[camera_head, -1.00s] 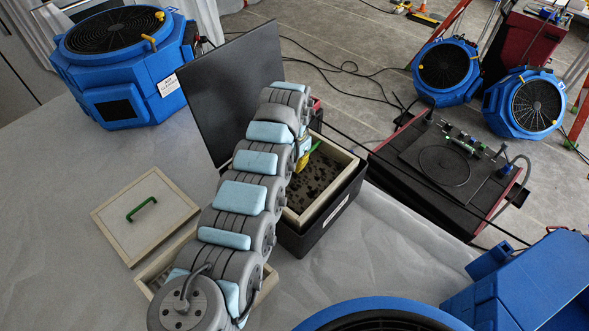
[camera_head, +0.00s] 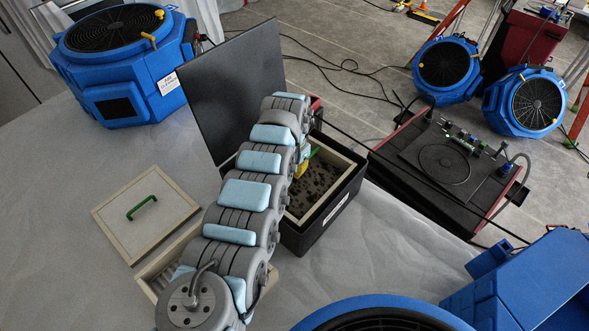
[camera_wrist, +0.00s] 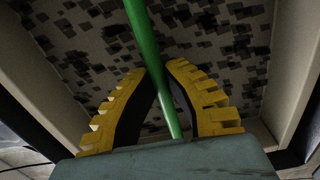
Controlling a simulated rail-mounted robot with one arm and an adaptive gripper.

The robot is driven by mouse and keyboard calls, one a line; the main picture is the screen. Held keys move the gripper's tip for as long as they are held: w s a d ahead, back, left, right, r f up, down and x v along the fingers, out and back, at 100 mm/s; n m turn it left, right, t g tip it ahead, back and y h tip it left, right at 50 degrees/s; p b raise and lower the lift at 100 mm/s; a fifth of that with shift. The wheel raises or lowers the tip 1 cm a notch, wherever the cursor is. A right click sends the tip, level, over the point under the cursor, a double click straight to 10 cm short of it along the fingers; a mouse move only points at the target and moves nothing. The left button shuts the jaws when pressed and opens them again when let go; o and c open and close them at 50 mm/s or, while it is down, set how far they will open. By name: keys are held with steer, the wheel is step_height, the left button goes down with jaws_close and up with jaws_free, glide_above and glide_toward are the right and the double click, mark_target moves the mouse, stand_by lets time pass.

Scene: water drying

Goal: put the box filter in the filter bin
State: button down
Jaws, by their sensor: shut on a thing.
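The box filter (camera_head: 318,187) is a cream-framed box with a dark-spotted pale inner face. In the head view it sits at the opening of a black, white-labelled bin (camera_head: 327,226), which I take as the filter bin. I cannot tell whether the filter rests on its floor. My gripper (camera_head: 301,169) is at its left part, mostly behind my arm. In the wrist view my gripper (camera_wrist: 160,70) has its yellow toothed fingers closed around the green handle (camera_wrist: 147,42), with the spotted face (camera_wrist: 95,50) beyond. The handle's ends are hidden.
A black raised lid (camera_head: 232,95) stands behind the bin. A cream-framed panel (camera_head: 170,195) with a green handle lies on the table at left. A slotted cream box (camera_head: 150,282) is partly hidden under my arm. Blue fans (camera_head: 120,70) stand around; bare table lies at far left.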

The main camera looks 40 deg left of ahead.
steer(key=shift+f, duration=0.15)
steer(key=c, duration=1.2)
jaws_free()
steer(key=shift+c, duration=0.2)
step_height(320, 180, up, 13)
steer(key=b, duration=0.1)
steer(key=shift+a, duration=0.1)
